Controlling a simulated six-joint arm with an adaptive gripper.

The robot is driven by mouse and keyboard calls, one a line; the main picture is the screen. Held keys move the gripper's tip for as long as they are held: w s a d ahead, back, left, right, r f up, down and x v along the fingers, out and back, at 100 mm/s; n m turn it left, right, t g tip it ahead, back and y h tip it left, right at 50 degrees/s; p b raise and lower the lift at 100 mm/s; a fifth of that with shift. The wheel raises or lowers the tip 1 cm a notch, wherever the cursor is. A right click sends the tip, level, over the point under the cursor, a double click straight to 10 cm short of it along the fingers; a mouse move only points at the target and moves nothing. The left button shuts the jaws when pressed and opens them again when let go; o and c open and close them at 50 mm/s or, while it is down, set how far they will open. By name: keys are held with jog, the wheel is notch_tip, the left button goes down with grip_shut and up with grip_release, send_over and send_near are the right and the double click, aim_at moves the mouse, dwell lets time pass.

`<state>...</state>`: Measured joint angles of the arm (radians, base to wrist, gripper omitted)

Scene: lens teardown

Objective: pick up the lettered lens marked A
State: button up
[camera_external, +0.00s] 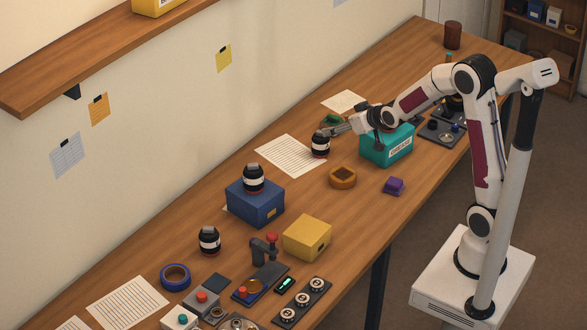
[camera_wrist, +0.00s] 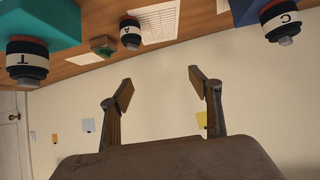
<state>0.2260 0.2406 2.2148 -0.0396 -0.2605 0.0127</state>
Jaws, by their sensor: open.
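Lens A (camera_external: 320,143) is a black cylinder with a white band, standing on the wooden table by a lined paper sheet. In the wrist view, which is upside down, its letter A shows on lens A (camera_wrist: 130,36). My gripper (camera_external: 338,129) is beside it in the external view, with nothing visibly held. In the wrist view my gripper (camera_wrist: 160,87) has its fingers spread and empty, pointing towards the wall. Lens A is outside the gap, near the picture's top. Whether a finger touches it is unclear.
Lens T (camera_wrist: 27,62) sits on the teal box (camera_external: 387,151). Lens C (camera_wrist: 282,20) sits on the blue box (camera_external: 254,205). Another banded lens (camera_external: 209,241) stands farther down the table. A small green object (camera_external: 331,119) lies near lens A. An orange ring (camera_external: 342,178) lies nearby.

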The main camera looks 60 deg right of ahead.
jog(key=m+t+h, duration=0.1)
jog(key=t, duration=0.1)
send_near(321, 135)
jog(key=w, duration=0.2)
jog(key=shift+w+d+f+h, duration=0.4)
jog(key=shift+w+f, duration=0.05)
jog(key=shift+f, duration=0.3)
jog(key=x, duration=0.2)
jog(key=shift+w+f, duration=0.15)
jog(key=shift+w, duration=0.05)
jog(key=shift+w+d+f, duration=0.1)
jog(key=shift+f+x, duration=0.25)
jog(key=shift+x, duration=2.15)
